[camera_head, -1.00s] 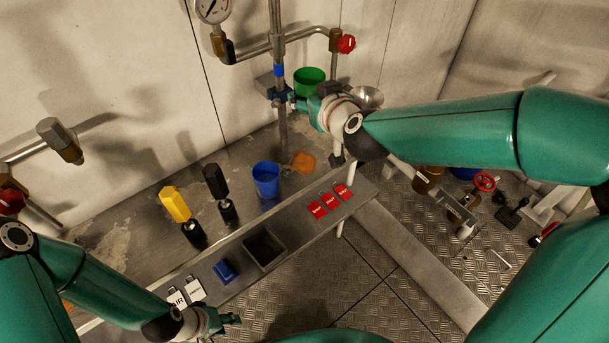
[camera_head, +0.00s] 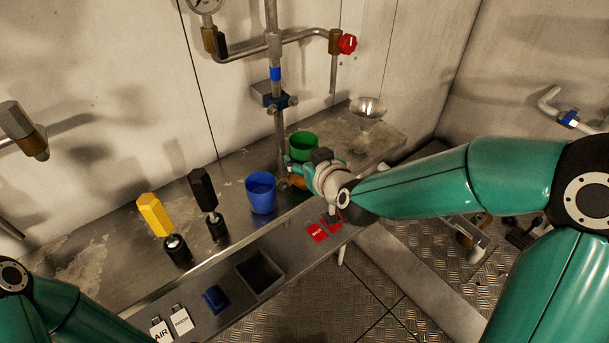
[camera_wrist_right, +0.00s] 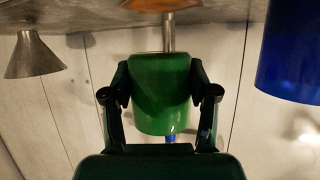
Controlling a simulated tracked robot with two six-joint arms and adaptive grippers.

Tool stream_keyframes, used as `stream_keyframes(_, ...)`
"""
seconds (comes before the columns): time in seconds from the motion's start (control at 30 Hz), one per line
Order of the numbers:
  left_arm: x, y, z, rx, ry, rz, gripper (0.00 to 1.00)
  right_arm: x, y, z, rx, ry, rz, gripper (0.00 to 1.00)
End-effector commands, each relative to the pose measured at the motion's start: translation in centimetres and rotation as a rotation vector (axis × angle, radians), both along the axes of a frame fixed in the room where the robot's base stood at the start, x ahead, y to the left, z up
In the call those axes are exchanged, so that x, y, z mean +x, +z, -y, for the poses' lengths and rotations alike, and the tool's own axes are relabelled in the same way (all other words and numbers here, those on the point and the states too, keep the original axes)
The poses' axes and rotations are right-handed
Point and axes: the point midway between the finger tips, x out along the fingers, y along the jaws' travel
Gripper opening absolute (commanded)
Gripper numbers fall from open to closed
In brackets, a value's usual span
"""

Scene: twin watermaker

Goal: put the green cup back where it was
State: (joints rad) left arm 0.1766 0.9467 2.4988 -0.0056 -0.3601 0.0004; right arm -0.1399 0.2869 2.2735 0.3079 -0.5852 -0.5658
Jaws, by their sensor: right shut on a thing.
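The green cup (camera_head: 303,145) is upright over the back bench, behind and right of the blue cup. My right gripper (camera_head: 298,168) is shut on it from the front right. In the right wrist view, which shows the scene upside down, the green cup (camera_wrist_right: 162,92) sits between the two fingers (camera_wrist_right: 162,108). A gap shows there between the cup and the bench top, so it appears held a little above it. An orange patch (camera_head: 297,183) on the bench is mostly hidden by my right gripper. My left gripper is out of view.
The blue cup (camera_head: 260,193) stands close left of my right gripper. A vertical pipe (camera_head: 272,110) with a blue clamp rises behind it. A metal funnel (camera_head: 367,108) is at the back right. Black (camera_head: 203,190) and yellow (camera_head: 154,214) handles stand on the left. Red tags (camera_head: 317,233) lie on the front ledge.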

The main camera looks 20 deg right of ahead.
Motion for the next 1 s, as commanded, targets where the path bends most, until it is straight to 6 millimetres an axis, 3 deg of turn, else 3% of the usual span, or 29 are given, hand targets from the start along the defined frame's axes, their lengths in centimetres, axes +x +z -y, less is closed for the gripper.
stream_keyframes(0.3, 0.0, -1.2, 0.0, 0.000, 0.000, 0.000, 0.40, 0.0, -4.1, 0.0, 0.000, -0.001, -0.003, 0.23)
stream_keyframes(0.67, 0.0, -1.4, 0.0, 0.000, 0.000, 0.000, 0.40, 0.0, -4.4, 0.1, 0.001, 0.000, 0.000, 0.23)
stream_keyframes(0.7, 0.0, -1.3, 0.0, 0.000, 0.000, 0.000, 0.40, 0.0, -4.3, 0.1, 0.001, 0.000, 0.000, 0.64)
stream_keyframes(0.83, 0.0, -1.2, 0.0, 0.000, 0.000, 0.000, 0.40, -0.1, -4.3, 0.1, 0.001, -0.001, 0.000, 0.84)
stream_keyframes(1.0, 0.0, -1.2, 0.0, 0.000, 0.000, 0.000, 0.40, 0.0, -4.3, 0.1, 0.001, -0.001, 0.000, 0.84)
